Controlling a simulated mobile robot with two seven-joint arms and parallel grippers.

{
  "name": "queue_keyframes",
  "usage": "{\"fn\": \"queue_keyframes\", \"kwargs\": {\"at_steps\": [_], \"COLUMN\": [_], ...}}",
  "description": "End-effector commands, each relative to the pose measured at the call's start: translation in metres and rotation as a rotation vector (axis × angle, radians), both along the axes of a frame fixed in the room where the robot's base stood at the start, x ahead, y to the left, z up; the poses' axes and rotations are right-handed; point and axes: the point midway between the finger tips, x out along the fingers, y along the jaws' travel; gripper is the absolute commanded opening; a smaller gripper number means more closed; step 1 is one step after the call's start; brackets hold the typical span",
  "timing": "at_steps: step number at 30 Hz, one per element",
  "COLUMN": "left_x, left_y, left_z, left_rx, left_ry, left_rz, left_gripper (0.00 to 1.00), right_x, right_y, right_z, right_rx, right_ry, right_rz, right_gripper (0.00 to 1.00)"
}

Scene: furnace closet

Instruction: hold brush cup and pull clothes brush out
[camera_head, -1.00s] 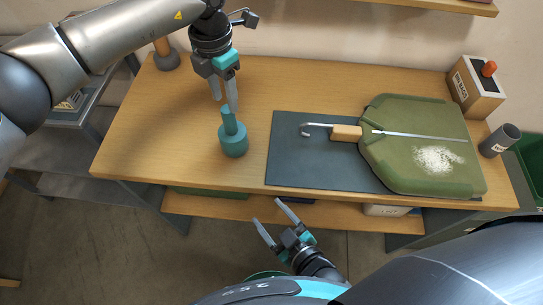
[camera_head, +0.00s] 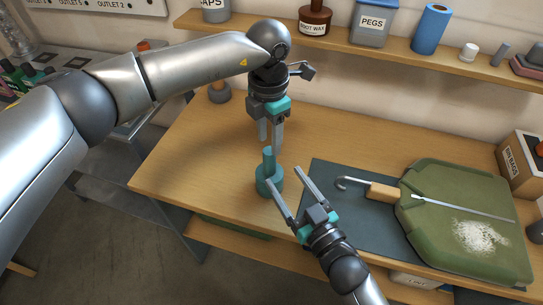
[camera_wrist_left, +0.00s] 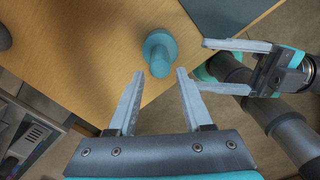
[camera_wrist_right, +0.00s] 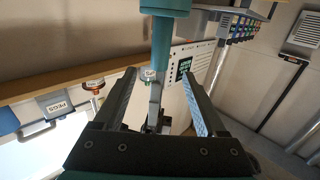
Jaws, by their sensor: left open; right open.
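The teal brush cup (camera_head: 269,182) stands upright on the wooden bench, left of the dark mat. The teal handle of the clothes brush (camera_head: 268,159) sticks straight up from it; the bristles are hidden. My left gripper (camera_head: 270,144) is open and empty, pointing down just above the handle top. The left wrist view shows the cup (camera_wrist_left: 160,58) just beyond the left fingertips. My right gripper (camera_head: 285,176) is open at the bench's front side, its fingertips close to the cup. In the right wrist view the cup (camera_wrist_right: 165,7) and handle (camera_wrist_right: 161,45) appear upside down, ahead between the fingers.
The dark mat (camera_head: 330,195) holds a green bag (camera_head: 455,200) with white powder and a hooked tool with a wooden block (camera_head: 384,192). A grey pot (camera_head: 219,93) stands behind my left gripper. A wall shelf (camera_head: 390,50) carries several containers. The bench left of the cup is clear.

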Motion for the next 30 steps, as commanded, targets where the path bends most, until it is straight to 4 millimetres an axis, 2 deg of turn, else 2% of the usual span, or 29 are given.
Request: {"fn": "queue_keyframes", "kwargs": {"at_steps": [6,15,21,29,30], "left_x": [0.0,0.0,0.0,0.0,0.0], "left_y": [0.0,0.0,0.0,0.0,0.0], "left_z": [0.0,0.0,0.0,0.0,0.0], "left_rx": [0.0,0.0,0.0,0.0,0.0], "left_ry": [0.0,0.0,0.0,0.0,0.0], "left_rz": [0.0,0.0,0.0,0.0,0.0], "left_gripper": [0.5,0.5,0.5,0.5,0.5], "right_x": [0.035,0.07,0.078,0.078,0.078], "right_y": [0.018,0.036,0.04,0.04,0.04], "right_z": [0.001,0.0,0.0,0.0,0.0], "right_rx": [0.001,0.0,0.0,0.0,0.0], "right_ry": [-0.003,0.0,0.0,0.001,0.001], "right_rz": [0.0,-0.001,0.0,0.0,0.0], "right_gripper": [0.74,0.74,0.74,0.74,0.69]}}
